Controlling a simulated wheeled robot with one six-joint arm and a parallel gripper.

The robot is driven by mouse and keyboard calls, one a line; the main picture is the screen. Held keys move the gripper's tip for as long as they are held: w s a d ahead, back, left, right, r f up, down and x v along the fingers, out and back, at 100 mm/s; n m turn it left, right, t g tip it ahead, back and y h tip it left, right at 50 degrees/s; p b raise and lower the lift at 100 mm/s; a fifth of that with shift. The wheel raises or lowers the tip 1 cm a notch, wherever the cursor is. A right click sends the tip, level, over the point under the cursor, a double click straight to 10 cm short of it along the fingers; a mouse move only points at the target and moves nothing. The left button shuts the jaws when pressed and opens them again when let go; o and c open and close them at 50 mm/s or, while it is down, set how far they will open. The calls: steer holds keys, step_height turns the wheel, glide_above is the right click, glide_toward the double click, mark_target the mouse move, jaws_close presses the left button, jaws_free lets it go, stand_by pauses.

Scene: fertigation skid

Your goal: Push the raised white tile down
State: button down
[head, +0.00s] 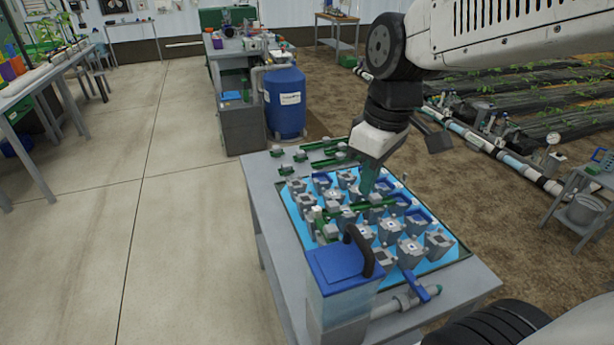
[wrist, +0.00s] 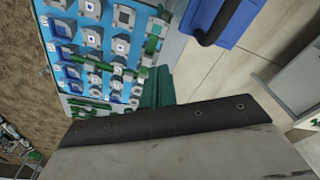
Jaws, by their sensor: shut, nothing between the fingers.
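A light-blue panel (head: 296,212) on the grey bench carries rows of grey blocks, several with small pale square tops. It also shows at the upper left of the wrist view (wrist: 72,72). I cannot tell which white tile is raised. My gripper (head: 368,182) is shut and empty, its green fingers pointing down over the middle-back of the panel. The fingers (wrist: 158,86) show low in the wrist view, with a gap to the blocks that I cannot judge. They hide part of the panel.
A clear box with a blue lid (head: 335,263) and black handle stands at the panel's front edge. A blue-handled valve (head: 420,287) is beside it. Green bars (head: 320,163) lie along the back. A blue drum (head: 285,105) stands behind the bench. Open floor lies left.

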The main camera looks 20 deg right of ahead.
steer(key=w+a+f+n, duration=0.1)
steer(key=w+f+n, duration=0.45)
steer(key=w, duration=0.55)
steer(key=n+y, duration=0.1)
steer(key=n, duration=0.5)
glide_above(314, 210)
step_height(314, 210, down, 8)
steer(key=shift+g, duration=0.4)
step_height(314, 210, down, 6)
steer(key=shift+r, duration=0.2)
steer(key=shift+f, duration=0.45)
steer(key=shift+f, duration=0.15)
